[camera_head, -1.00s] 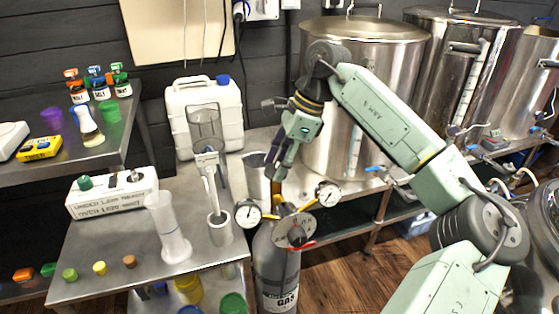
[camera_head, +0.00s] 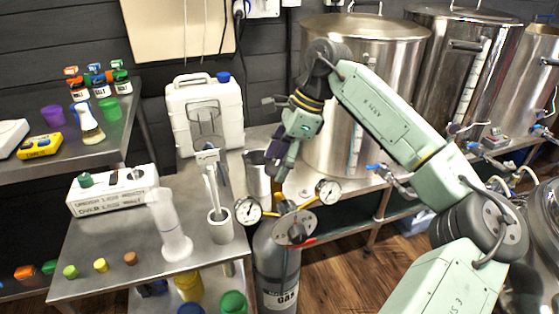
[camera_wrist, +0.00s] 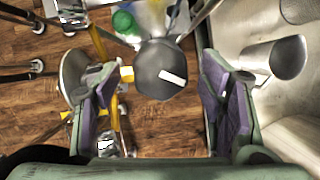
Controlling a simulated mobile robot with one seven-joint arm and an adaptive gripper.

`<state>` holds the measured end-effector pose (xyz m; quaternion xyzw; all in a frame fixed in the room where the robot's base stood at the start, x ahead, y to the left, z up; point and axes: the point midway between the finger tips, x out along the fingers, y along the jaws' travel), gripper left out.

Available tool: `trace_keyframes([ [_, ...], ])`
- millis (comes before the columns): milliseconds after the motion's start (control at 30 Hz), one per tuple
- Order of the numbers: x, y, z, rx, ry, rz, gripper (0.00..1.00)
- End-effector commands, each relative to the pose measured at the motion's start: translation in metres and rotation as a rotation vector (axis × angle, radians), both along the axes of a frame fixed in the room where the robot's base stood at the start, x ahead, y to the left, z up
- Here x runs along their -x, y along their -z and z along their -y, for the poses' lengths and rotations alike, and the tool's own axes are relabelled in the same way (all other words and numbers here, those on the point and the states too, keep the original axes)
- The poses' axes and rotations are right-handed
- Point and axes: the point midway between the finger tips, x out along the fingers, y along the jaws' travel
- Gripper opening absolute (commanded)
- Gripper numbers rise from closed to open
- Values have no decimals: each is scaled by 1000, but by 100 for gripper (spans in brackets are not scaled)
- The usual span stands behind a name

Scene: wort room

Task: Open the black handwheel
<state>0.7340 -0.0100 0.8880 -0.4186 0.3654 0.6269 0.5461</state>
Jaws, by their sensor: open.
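The black handwheel (camera_wrist: 160,72) shows in the wrist view as a dark, faceted round knob with a white mark. It lies between and beyond my open fingers, with clear gaps on both sides. In the head view, my gripper (camera_head: 280,176) hangs just above the regulator on the grey gas cylinder (camera_head: 278,272), and its fingers hide part of the fittings. A grey disc (camera_head: 293,227) with a red piece sits at the cylinder's front. I cannot tell how far the handwheel is turned. My gripper also shows in the wrist view (camera_wrist: 170,92), empty, with purple pads.
Two gauges, left (camera_head: 248,210) and right (camera_head: 328,191), flank the regulator close to my gripper. A steel pitcher (camera_head: 256,176) and a grey cup (camera_head: 221,229) stand on the table at left. A large steel kettle (camera_head: 365,100) stands close behind my arm.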

Motion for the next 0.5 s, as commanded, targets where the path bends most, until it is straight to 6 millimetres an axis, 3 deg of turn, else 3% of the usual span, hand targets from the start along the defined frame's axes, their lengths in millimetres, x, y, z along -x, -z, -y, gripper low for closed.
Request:
trace_keyframes([
  [167, -2, -11, 5, 1, 3, 2, 64],
  [500, -5, -76, 31, 1, 3, 2, 64],
])
